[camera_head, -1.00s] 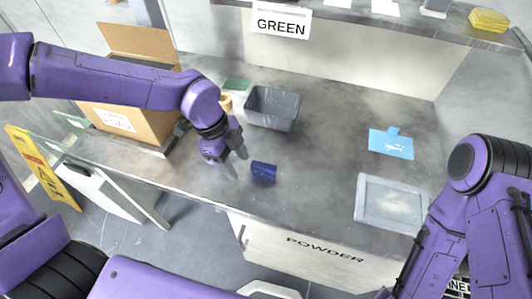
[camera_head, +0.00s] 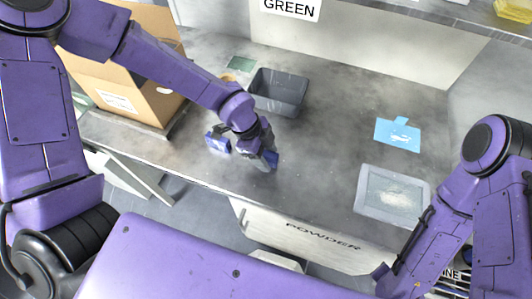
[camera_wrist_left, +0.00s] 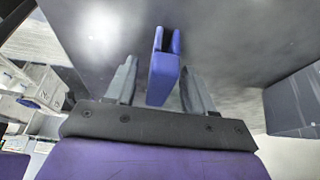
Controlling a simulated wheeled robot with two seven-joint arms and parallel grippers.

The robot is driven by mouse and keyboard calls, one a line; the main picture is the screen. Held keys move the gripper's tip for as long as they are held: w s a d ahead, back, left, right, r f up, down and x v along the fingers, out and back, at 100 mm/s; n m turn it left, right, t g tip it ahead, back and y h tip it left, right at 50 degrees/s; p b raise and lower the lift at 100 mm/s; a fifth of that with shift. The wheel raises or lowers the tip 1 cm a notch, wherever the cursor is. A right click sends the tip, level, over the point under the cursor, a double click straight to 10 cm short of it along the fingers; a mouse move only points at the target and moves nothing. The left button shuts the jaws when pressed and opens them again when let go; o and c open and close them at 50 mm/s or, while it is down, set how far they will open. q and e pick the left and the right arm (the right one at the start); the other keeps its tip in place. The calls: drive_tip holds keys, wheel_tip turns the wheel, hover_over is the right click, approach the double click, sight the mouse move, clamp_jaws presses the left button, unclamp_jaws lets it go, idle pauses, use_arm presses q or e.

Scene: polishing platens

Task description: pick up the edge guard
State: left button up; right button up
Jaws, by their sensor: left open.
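The edge guard is a small blue U-shaped channel, seen between the fingers in the left wrist view (camera_wrist_left: 163,78). In the head view it lies on the grey bench top, partly hidden by my left gripper (camera_head: 262,154). In the left wrist view my left gripper (camera_wrist_left: 158,82) is open, with one finger on each side of the guard and a visible gap to each. I cannot tell how high the fingers are above the bench. My right arm shows at the right of the head view, but its gripper is not visible.
A grey bin (camera_head: 278,92) stands just behind my left gripper. A small blue block-like thing (camera_head: 217,143) is left of the gripper. A cardboard box (camera_head: 150,95) stands at the left, a blue sheet (camera_head: 398,134) and a pale tray (camera_head: 392,194) at the right. The bench middle is clear.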

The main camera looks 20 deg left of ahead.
use_arm(q)
clamp_jaws()
drive_tip(key=shift+r, duration=0.1)
